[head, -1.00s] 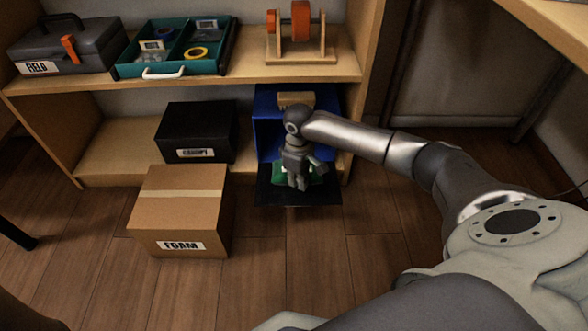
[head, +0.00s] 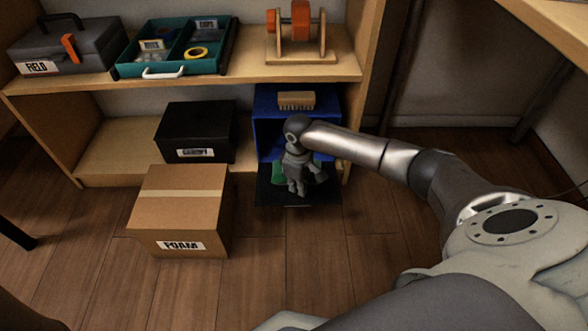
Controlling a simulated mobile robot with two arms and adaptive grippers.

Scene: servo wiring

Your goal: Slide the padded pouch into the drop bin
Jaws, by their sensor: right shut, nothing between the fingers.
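The drop bin is a blue box (head: 268,108) on the lower shelf, open at the front, with a black flap (head: 310,197) lying out level before it. A green piece (head: 278,173), which looks like the padded pouch, shows at the flap's inner left side, by the bin's mouth. My right arm hides most of it. My right gripper (head: 298,190) points down over the flap, in front of the bin's mouth, shut and empty. I cannot tell whether it touches the pouch. My left gripper is out of view.
The upper shelf holds a toolbox (head: 70,45), a teal tray (head: 190,67) and a spool stand (head: 300,57).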

